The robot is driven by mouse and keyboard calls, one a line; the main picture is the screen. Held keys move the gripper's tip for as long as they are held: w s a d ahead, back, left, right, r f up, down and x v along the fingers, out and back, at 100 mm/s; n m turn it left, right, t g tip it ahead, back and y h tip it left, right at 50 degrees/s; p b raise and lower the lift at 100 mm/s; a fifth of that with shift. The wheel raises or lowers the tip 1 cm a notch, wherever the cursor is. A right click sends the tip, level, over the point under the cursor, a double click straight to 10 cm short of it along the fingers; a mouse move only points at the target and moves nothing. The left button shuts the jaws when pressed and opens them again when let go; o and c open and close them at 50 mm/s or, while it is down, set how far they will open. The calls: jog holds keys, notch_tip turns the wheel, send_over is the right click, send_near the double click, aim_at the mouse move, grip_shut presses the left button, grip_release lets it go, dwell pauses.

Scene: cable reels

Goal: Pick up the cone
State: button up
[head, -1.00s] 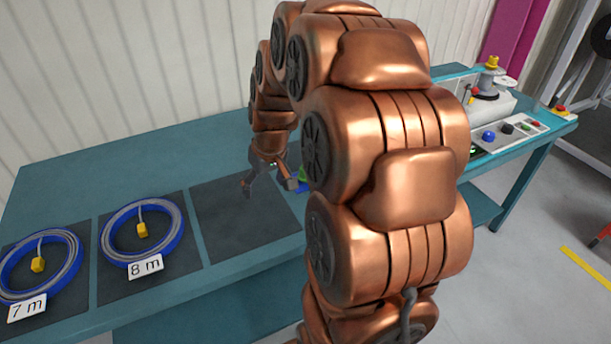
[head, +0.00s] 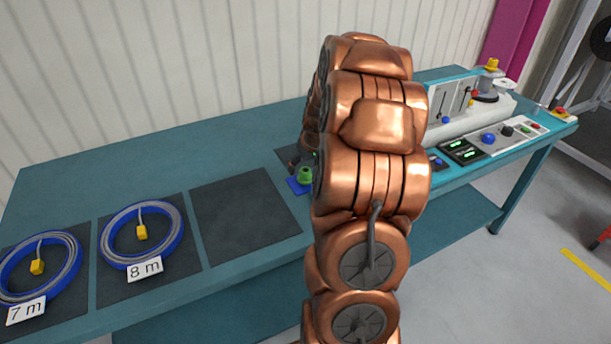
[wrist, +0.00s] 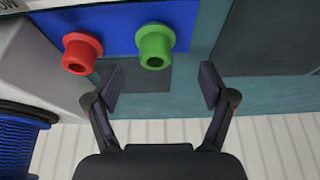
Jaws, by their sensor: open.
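A green cone (wrist: 155,46) and a red cone (wrist: 82,53), both with flanged collars, stand on a blue plate (wrist: 120,35) in the wrist view. The green cone (head: 305,176) also shows in the head view, just left of my arm; the red one is hidden there. My gripper (wrist: 160,86) is open and empty. In the wrist view its fingers lie below the green cone in the picture, apart from it, with the green cone roughly between them sideways. In the head view my gripper is mostly hidden behind my arm.
Two blue cable reels, 8 m (head: 142,233) and 7 m (head: 38,268), lie on dark mats at the left. An empty dark mat (head: 245,215) lies right of them. A machine with control panels (head: 490,140) stands at the right. A blue spool (wrist: 20,140) shows in the wrist view.

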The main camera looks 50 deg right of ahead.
aim_at(305, 173)
jog(key=shift+p+x, duration=0.7)
jog(key=shift+x, duration=0.6)
jog(key=shift+w+d+f, duration=0.1)
jog(key=shift+d+f, duration=0.05)
jog(key=shift+f, duration=0.45)
jog(key=shift+w+d+f, duration=0.1)
jog(key=shift+d+f, duration=0.1)
jog(key=shift+f, duration=0.4)
jog(key=c, duration=1.2)
jog(key=shift+c, duration=0.2)
jog(key=shift+r, duration=0.1)
